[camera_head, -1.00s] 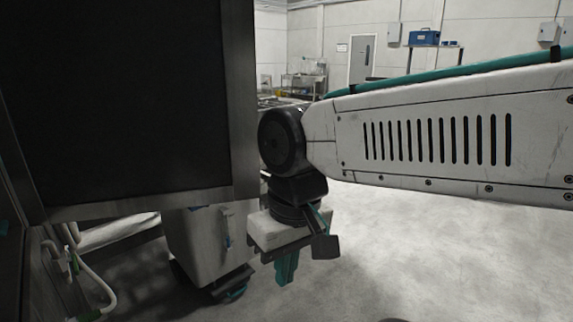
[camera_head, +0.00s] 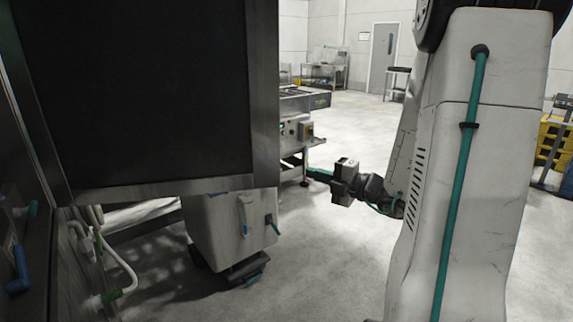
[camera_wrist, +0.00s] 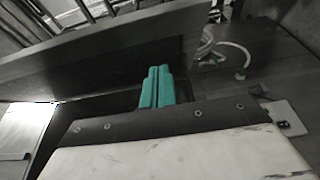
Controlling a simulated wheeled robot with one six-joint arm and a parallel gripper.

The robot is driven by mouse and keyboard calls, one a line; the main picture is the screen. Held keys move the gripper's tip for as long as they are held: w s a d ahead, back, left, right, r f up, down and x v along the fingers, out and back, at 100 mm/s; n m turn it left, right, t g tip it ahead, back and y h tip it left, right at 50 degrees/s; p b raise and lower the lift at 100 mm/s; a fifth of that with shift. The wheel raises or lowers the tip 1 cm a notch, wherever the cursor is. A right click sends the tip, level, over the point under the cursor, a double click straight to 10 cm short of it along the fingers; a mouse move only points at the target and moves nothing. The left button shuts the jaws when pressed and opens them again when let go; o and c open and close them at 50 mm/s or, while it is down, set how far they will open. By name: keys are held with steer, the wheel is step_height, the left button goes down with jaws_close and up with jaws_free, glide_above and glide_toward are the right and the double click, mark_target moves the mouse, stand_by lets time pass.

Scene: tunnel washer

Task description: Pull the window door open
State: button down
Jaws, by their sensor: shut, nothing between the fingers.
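The window door (camera_head: 262,110) is a dark panel in a grey metal frame that fills the left of the head view. It stands out from the machine wall at the far left. My gripper (camera_head: 318,174) is to the right of the door's lower right corner, with its teal fingers pointing left. In the wrist view the teal fingers (camera_wrist: 157,88) are pressed together and empty. A long grey metal frame (camera_wrist: 100,45), seemingly the door's, crosses ahead of them. Whether the fingertips touch it I cannot tell. The door's handle does not show clearly.
A white cabinet on casters (camera_head: 228,225) stands under and behind the door. Pale hoses (camera_head: 118,270) hang by the machine wall at left. A bench with a control box (camera_head: 296,130) stands behind the door's right edge. Yellow crates (camera_head: 553,140) are at far right. The middle floor is clear.

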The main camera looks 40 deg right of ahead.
glide_toward(270, 157)
steer(key=w+a, duration=0.2)
steer(key=a, duration=0.2)
steer(key=w, duration=0.1)
steer(key=w+d, duration=0.1)
steer(key=shift+w+d+r, duration=0.15)
steer(key=shift+w+d, duration=0.4)
steer(key=shift+w, duration=0.15)
